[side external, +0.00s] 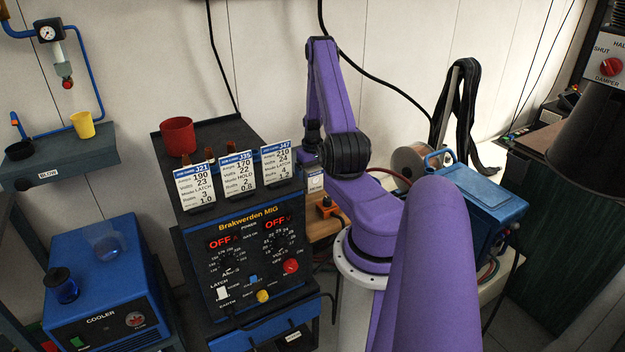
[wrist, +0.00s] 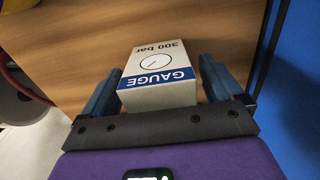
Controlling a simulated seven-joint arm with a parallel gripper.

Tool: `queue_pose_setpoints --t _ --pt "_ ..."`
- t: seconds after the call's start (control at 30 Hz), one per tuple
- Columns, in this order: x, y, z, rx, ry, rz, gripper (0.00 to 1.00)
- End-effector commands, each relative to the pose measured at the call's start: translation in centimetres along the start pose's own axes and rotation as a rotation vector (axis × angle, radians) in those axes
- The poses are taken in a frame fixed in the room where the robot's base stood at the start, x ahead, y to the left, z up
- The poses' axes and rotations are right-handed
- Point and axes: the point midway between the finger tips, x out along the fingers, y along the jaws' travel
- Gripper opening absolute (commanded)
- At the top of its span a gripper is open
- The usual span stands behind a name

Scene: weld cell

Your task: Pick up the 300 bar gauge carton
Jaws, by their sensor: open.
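The 300 bar gauge carton (wrist: 158,72) is a white box with a blue band reading GAUGE, a dial drawing and "300 bar". It sits on a wooden surface in the wrist view. My gripper (wrist: 160,82) is open, with one blue finger on each side of the carton. The right finger looks close to the carton's side; whether either finger touches it I cannot tell. In the side view a small pale carton (side external: 316,181) shows behind the welder, below my wrist. The fingers are hard to make out there.
The wooden surface (wrist: 90,40) is clear around the carton. A blue panel (wrist: 301,90) stands to the right in the wrist view. In the side view the welder (side external: 250,260) with cards on top stands in front, and a blue case (side external: 480,195) stands to the right.

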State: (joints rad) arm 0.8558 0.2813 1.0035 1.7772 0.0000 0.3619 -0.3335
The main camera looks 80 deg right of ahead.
Motion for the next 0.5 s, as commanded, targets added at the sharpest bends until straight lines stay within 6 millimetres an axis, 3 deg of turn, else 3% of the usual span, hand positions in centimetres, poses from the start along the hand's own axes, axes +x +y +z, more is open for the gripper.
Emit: queue_pose_setpoints --t 0.37,0.5 --pt "0.85 -0.02 -0.05 -0.001 0.002 0.001 0.90" --pt "0.84 -0.02 -0.03 -0.001 0.001 0.000 0.45"
